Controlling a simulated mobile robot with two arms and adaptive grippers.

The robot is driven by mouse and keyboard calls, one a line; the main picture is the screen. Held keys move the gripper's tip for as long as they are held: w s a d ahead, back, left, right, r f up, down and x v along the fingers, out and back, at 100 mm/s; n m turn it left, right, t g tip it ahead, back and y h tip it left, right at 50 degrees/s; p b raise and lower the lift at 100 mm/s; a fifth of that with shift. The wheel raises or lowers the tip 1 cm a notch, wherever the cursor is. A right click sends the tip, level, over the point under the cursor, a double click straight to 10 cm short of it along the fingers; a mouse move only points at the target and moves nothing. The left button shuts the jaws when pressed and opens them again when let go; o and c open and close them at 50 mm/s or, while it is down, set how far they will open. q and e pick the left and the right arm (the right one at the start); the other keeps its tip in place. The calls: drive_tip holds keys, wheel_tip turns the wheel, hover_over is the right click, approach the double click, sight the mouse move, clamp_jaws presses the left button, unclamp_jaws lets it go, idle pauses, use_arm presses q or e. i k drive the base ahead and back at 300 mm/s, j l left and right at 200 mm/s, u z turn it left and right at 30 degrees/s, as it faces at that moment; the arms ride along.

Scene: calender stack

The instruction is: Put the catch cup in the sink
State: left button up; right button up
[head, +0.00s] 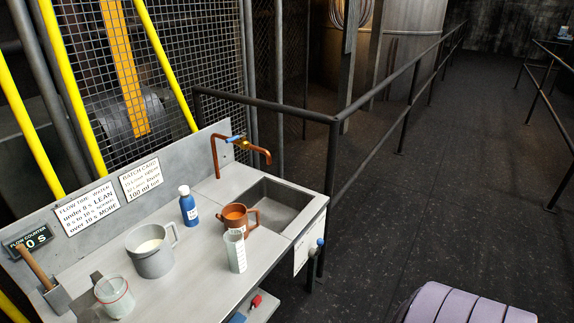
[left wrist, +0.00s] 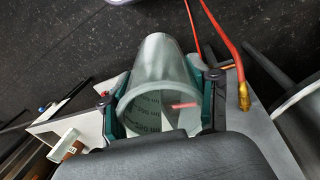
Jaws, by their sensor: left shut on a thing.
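My left gripper (left wrist: 160,90) shows only in the left wrist view. Its two fingers are shut on the sides of a translucent, tapering cup (left wrist: 157,60), which I take for the catch cup. Its wide mouth faces the camera, and dark printed marks and a short red line show on it. In the head view a clear cup with a red line (head: 116,297) is at the bench's near left; I cannot tell whether it is the same cup. The sink (head: 275,207) is at the bench's right end, its visible basin empty. My right gripper is not in view.
On the bench (head: 190,280) stand a grey jug (head: 150,262), a blue bottle (head: 188,208), a brown mug (head: 236,211) and a clear measuring cylinder (head: 236,255). A copper tap (head: 240,150) rises behind the sink. A dark railing (head: 333,160) stands behind it.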

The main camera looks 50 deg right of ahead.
sight(273, 228)
drive_tip(key=i+l, duration=0.1)
drive_tip(key=l, duration=0.95)
drive_tip(key=i+l+z, duration=0.1)
drive_tip(key=l, duration=0.45)
drive_tip(key=i+l, duration=0.15)
drive_tip(key=l, duration=0.35)
drive_tip(key=i+l, duration=0.1)
drive_tip(key=l, duration=0.45)
drive_tip(key=i+l, duration=0.1)
drive_tip(key=l, duration=0.4)
drive_tip(key=i+l+z, duration=0.1)
drive_tip(key=l, duration=0.4)
drive_tip(key=i+l, duration=0.15)
drive_tip(key=l, duration=0.4)
